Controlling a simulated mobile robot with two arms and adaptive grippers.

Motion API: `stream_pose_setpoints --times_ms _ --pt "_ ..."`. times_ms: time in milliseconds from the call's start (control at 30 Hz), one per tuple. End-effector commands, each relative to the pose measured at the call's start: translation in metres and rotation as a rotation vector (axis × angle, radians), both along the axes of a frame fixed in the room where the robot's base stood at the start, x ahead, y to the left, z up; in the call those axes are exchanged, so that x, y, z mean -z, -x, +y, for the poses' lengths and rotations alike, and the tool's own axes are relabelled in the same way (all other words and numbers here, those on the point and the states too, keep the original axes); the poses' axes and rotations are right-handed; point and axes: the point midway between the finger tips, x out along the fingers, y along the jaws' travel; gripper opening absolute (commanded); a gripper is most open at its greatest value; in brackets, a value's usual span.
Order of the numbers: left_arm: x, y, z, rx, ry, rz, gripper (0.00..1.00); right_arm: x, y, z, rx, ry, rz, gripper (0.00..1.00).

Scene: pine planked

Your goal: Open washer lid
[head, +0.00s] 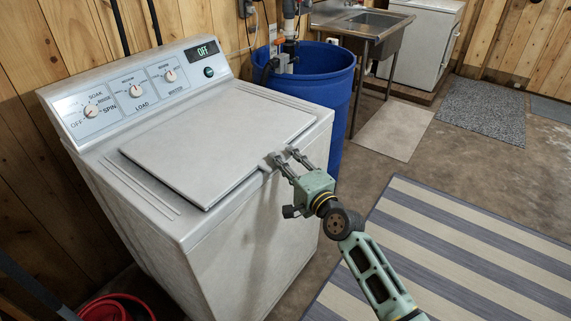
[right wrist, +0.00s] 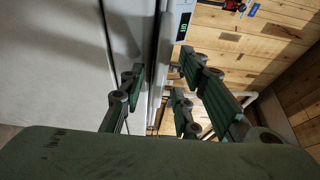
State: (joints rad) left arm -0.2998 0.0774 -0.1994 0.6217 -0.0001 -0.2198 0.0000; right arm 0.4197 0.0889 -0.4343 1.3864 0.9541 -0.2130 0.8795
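The white washer (head: 250,240) stands at the left in the head view, with knobs and a display reading OFF on its back panel (head: 140,85). Its lid (head: 215,135) lies down flat over the top. My right gripper (head: 287,157) is at the lid's front edge, near the right corner, with its fingers apart. In the right wrist view the gripper (right wrist: 158,75) has fingers on either side of a pale edge of the washer (right wrist: 155,60). I cannot tell whether they touch it. My left gripper is not in view.
A blue barrel (head: 335,90) stands close to the washer's right side. A metal sink (head: 365,22) and a white cabinet (head: 425,45) are behind it. A red bucket (head: 115,308) is at the lower left. A striped rug (head: 440,250) covers open floor at the right.

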Motion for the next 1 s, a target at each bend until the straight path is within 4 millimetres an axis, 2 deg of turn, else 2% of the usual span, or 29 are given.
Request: stream_pose_setpoints --times_ms 33,367,867,1000 --pt "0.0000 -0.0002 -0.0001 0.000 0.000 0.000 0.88 0.0000 0.0001 0.0000 0.000 0.000 0.000 0.30" --pt "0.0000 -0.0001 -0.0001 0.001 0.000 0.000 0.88 0.0001 0.0003 -0.0001 0.000 0.000 0.000 0.01" --pt "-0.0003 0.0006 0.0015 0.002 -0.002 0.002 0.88 0.0001 0.0004 -0.0003 0.000 0.001 0.001 0.00" --pt "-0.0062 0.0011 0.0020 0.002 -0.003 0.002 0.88 -0.0053 0.0002 0.0001 -0.001 0.006 0.004 0.00"
